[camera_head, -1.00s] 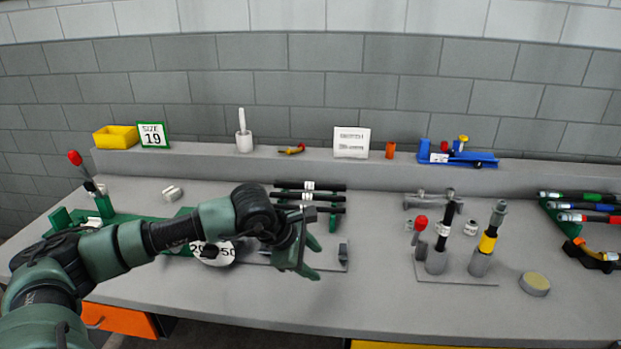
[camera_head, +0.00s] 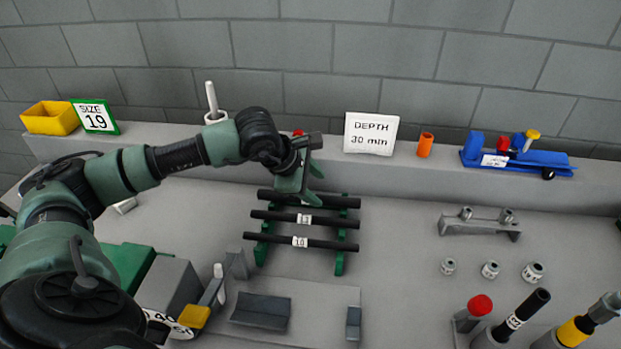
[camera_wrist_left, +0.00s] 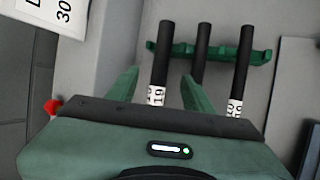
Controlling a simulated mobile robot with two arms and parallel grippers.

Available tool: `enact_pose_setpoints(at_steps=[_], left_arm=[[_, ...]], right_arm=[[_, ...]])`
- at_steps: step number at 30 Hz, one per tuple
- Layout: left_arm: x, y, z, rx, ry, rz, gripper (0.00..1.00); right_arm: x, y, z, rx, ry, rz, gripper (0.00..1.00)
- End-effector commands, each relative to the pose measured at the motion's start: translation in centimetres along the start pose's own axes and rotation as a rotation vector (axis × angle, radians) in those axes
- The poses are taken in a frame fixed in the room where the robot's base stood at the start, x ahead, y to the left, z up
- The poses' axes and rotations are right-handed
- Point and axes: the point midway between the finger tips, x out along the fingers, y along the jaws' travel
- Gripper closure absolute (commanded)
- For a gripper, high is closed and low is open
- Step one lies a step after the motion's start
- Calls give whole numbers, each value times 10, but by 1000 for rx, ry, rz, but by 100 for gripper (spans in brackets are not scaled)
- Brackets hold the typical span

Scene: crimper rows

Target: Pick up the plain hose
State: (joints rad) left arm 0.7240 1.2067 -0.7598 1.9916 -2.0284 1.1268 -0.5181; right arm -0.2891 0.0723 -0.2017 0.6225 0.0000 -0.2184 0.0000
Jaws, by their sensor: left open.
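White labels show on the middle and front hoses. My left gripper (camera_head: 312,187) is open over the back hose, pointing down. In the left wrist view, the back hose (camera_wrist_left: 163,55) runs between the two open fingers, its label reading 19. The middle hose (camera_wrist_left: 201,50) is partly behind one finger, and the front hose (camera_wrist_left: 242,60) is outside. I cannot tell whether the fingers touch the back hose. My right gripper is out of view.
A raised ledge behind holds a depth sign (camera_head: 370,134), an orange cylinder (camera_head: 425,145) and a blue tool (camera_head: 520,157). A grey fixture (camera_head: 262,310) stands in front of the rack. Upright holders with hoses (camera_head: 520,315) are at front right.

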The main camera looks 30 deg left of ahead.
Motion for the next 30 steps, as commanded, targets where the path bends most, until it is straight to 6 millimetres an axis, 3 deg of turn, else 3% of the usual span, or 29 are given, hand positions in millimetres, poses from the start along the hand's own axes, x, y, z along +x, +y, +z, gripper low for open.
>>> enact_pose_setpoints(at_steps=[4, 19, 28, 30], left_arm=[[9, -1, 0, -1, 0, -3, 49], [72, -6, 3, -2, -1, -2, 49], [78, -6, 2, 0, 0, 0, 49], [78, -6, 2, 0, 0, 0, 66]], right_arm=[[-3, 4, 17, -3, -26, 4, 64], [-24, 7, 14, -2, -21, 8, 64], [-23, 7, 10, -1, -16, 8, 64], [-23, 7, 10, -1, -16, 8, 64]])
